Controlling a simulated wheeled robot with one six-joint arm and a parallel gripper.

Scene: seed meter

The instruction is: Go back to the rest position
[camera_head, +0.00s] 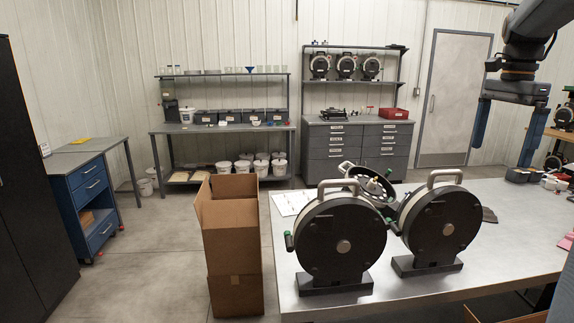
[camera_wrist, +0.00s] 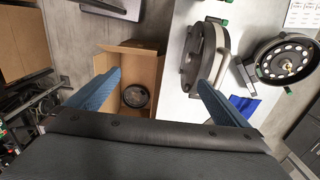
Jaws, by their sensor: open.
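My gripper (camera_head: 501,155) hangs at the upper right in the head view, high over the right part of the table. Its two blue fingers are spread apart with nothing between them. In the wrist view the fingers (camera_wrist: 158,80) frame an open cardboard box well below. A round black disc-shaped part (camera_wrist: 135,96) lies in that box. Two closed black seed meters (camera_head: 340,245) (camera_head: 440,228) stand upright on the table, and an opened one (camera_head: 370,184) is behind them.
The metal table (camera_head: 510,250) fills the lower right. A tall cardboard box (camera_head: 233,240) stands on the floor at its left edge. A blue drawer cabinet (camera_head: 90,200) is at the left. Shelves and a grey drawer unit (camera_head: 335,150) line the back wall. The floor between is clear.

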